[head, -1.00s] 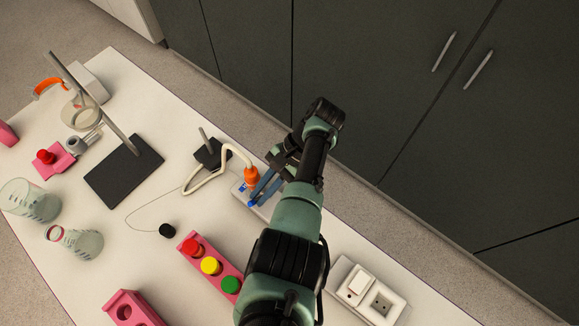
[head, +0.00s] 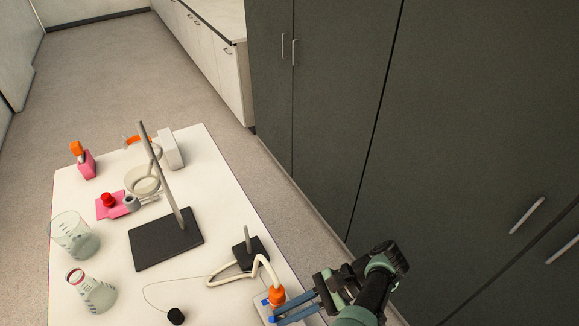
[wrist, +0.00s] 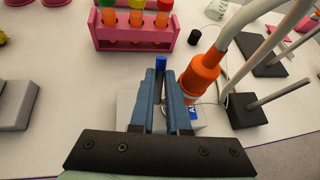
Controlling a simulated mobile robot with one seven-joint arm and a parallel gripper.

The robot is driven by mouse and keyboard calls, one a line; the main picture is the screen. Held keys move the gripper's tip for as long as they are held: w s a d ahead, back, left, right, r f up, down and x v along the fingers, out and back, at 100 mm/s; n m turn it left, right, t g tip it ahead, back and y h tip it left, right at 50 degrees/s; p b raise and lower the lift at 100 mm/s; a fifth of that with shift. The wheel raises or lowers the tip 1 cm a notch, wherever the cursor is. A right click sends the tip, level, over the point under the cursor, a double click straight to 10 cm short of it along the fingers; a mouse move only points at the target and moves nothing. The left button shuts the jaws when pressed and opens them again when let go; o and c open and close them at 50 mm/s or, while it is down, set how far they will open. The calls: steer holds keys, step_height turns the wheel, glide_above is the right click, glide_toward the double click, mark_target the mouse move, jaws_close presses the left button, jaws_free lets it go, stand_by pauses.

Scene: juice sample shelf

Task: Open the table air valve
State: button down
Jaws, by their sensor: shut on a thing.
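The table air valve is a small pale block (head: 260,309) with a blue label, at the table's near right in the head view. An orange fitting (head: 277,297) with a cream hose stands beside it, and shows large in the wrist view (wrist: 201,72). The valve's blue handle (wrist: 160,63) sticks up between the blue fingers of my gripper (wrist: 162,82). My gripper (head: 277,314) is shut on this handle. The fingers hide the handle's lower part and much of the block.
A pink rack (wrist: 131,32) of colour-capped tubes stands beyond the fingers in the wrist view. A small stand with a dark base (wrist: 243,109) is to the right of the hose. A larger stand (head: 166,238), a beaker (head: 74,236) and a flask (head: 94,292) occupy the table's left.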

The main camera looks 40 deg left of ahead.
steer(key=c, duration=0.9)
jaws_free()
steer(key=shift+w+r, duration=0.1)
steer(key=shift+w, duration=0.05)
steer(key=shift+a, duration=0.1)
